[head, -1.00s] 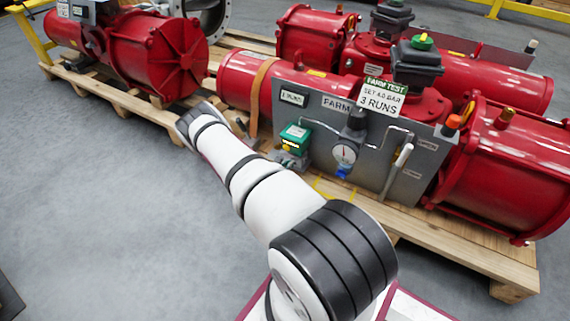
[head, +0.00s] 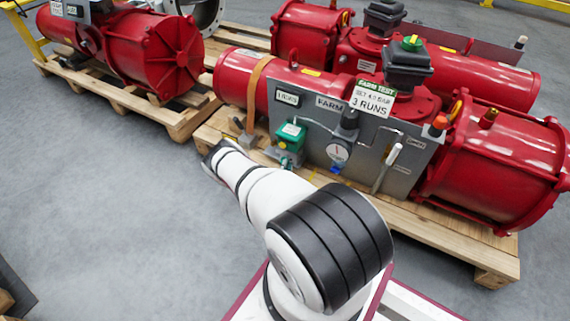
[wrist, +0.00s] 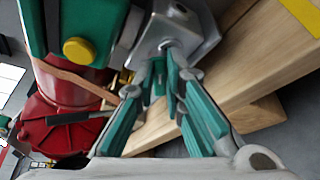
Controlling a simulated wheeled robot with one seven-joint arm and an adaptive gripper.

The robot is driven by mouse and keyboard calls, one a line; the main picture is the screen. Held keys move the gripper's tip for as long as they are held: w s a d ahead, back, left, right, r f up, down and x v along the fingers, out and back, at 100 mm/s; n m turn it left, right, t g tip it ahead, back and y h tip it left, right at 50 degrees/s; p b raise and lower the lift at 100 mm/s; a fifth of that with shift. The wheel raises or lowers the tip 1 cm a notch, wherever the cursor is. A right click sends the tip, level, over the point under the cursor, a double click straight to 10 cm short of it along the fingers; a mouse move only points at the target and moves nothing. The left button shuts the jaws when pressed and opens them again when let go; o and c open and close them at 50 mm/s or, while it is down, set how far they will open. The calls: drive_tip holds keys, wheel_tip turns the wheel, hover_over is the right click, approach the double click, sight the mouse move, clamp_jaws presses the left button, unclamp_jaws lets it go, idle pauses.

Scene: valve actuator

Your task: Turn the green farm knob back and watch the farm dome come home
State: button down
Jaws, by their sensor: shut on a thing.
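In the wrist view, the teal-padded fingers of my gripper (wrist: 163,62) close in on a small part at the grey metal block. That part appears to be the green farm knob, but the fingertips mostly hide it. A green box (wrist: 40,25) with a round yellow button (wrist: 78,49) is beside the fingers. In the head view, the green box (head: 291,132) sits on the grey FARM panel, just above where my arm's end reaches. The farm dome (head: 411,43), green with some yellow, stands on the black housing (head: 407,67) above the red actuator.
A gauge (head: 337,152), a white-handled lever (head: 392,155) and tubing crowd the grey panel (head: 330,118) to the right. A wooden pallet (head: 440,235) lies below. A second pallet (head: 190,117) with red actuators is at left. The grey floor (head: 100,220) at left is clear.

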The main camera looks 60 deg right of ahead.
drive_tip(key=shift+s+f+m+t+h+b, duration=0.1)
drive_tip(key=shift+f+m+t+h+b, duration=0.15)
drive_tip(key=shift+m+b, duration=0.45)
drive_tip(key=shift+s+f+m+t+h+b, duration=0.1)
drive_tip(key=shift+f+m+t+h+b, duration=0.1)
drive_tip(key=shift+m+b, duration=0.5)
drive_tip(key=shift+f+m+t+h+b, duration=0.25)
drive_tip(key=shift+m+b, duration=0.15)
drive_tip(key=shift+m, duration=0.6)
